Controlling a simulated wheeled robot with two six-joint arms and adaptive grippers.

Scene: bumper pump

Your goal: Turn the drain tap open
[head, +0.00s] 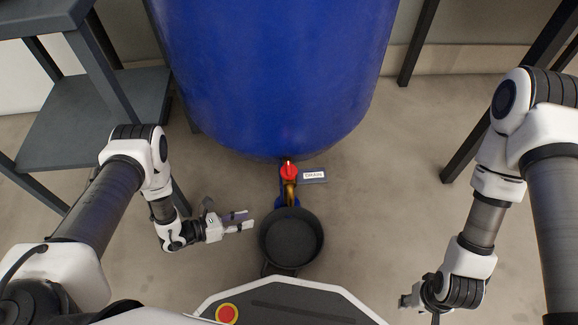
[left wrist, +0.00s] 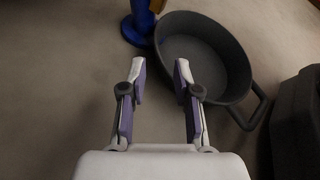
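The drain tap (head: 289,172) has a red handle on a brass body and sits at the bottom front of the blue barrel (head: 275,75). A DRAIN label (head: 313,175) is just right of it. A dark round pan (head: 291,238) stands below the tap; the pan also shows in the left wrist view (left wrist: 204,55). My left gripper (head: 250,221) is left of the pan, below and left of the tap, with its fingers apart and nothing between them; they also show in the left wrist view (left wrist: 160,72). My right gripper (head: 418,303) is at the lower right, far from the tap; its fingers are not clear.
A dark grey shelf (head: 85,115) stands at the left, close to my left arm. Dark legs (head: 465,155) stand at the right. A blue stand (left wrist: 139,25) is behind the pan. The floor right of the pan is clear.

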